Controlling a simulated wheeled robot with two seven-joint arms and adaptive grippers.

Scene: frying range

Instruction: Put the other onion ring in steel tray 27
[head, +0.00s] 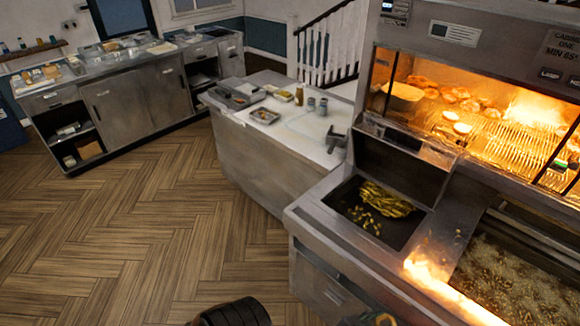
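No onion ring can be told apart at this size. A small steel tray (253,117) with brownish food in it sits on the pale counter in the middle. Larger grey trays (232,102) stand just behind it to the left. No number 27 can be read on any tray. Neither gripper's fingers show. Only dark parts, probably of my arms, poke in at the bottom edge, well apart from the counter.
A fry station (316,210) with a chip well stands at right, beside bubbling oil (510,285). A lit heated cabinet (455,105) holds food above. The pale counter (245,150) carries jars (311,104). A steel workbench (115,105) stands far left. Wooden floor (140,235) is clear.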

